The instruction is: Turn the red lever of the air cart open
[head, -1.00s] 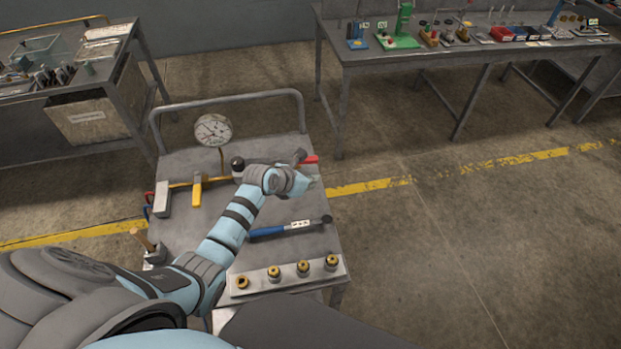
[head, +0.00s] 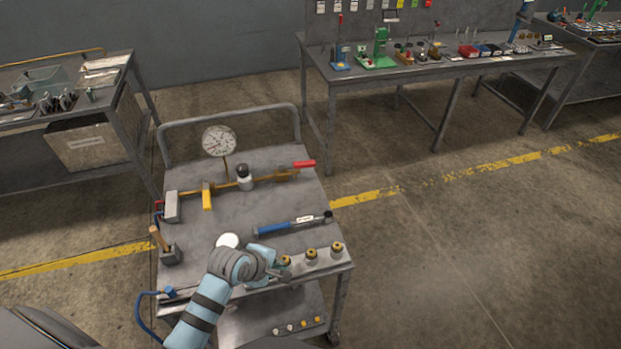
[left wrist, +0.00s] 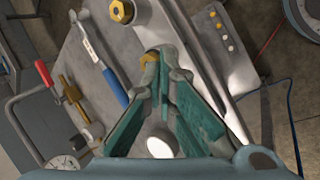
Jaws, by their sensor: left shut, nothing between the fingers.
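The air cart (head: 240,215) stands in front of me. Its red lever (head: 304,164) sits at the right end of the brass pipe at the back of the cart top, pointing right, roughly along the pipe. The lever also shows at the left of the left wrist view (left wrist: 43,74). My left gripper (head: 283,273) is over the cart's front edge by the row of brass fittings, well apart from the lever. In the left wrist view its fingers (left wrist: 163,65) are together with nothing held. My right gripper is not in view.
A round gauge (head: 219,140) stands behind the pipe, with a yellow handle (head: 207,196) on the pipe. A blue torque wrench (head: 290,225) lies between lever and fittings (head: 311,255). A wooden-handled tool (head: 158,238) stands at left. Floor right of the cart is clear.

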